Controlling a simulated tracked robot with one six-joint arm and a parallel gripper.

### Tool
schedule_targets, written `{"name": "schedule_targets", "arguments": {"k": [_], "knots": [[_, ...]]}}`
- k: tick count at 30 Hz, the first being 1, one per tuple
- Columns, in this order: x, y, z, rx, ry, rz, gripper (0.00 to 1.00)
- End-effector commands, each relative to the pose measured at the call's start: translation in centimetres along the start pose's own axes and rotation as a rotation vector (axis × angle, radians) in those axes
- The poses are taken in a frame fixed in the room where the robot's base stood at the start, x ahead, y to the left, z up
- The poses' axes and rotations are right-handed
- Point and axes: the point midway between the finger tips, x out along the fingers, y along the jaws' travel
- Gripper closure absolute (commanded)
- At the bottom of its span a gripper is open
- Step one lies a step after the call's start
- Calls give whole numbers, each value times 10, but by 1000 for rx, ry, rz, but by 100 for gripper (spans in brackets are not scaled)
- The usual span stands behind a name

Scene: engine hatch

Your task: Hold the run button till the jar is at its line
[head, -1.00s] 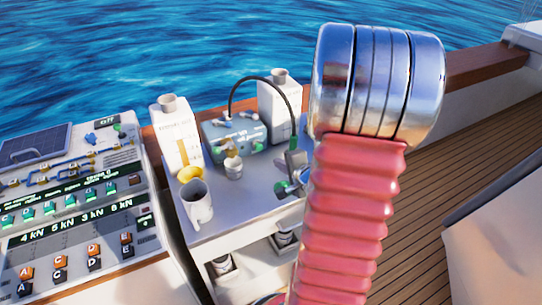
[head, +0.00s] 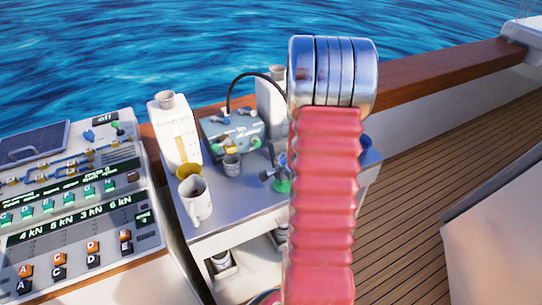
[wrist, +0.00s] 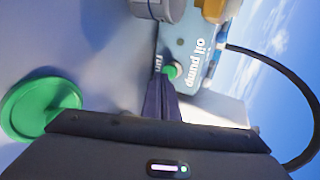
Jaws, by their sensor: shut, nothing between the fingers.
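The blue-grey oil pump box (head: 226,131) stands on the side table; the wrist view shows its face, lettered "oil pump" (wrist: 196,62). The green run button (wrist: 170,71) is beside the word "run". My gripper (wrist: 163,82) is shut and empty, its dark fingertips right at the button's edge; I cannot tell whether they press it. A small grey jar (head: 232,165) stands in front of the pump, and what looks like it is cut off at the top of the wrist view (wrist: 150,8). Its line and level cannot be made out. My arm hides the gripper in the head view.
A green valve handle (wrist: 40,108) is near my gripper. A black hose (wrist: 292,75) arches beside the pump. A control panel (head: 75,215) is at left.

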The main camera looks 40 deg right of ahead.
Motion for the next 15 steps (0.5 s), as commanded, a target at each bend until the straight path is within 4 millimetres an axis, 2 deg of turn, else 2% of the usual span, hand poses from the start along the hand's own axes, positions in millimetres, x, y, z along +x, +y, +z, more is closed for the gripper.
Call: {"name": "schedule_targets", "arguments": {"k": [6, 15], "knots": [[20, -13, 1, -1, -1, -1, 100], [24, -15, 1, 0, -1, 0, 100]]}}
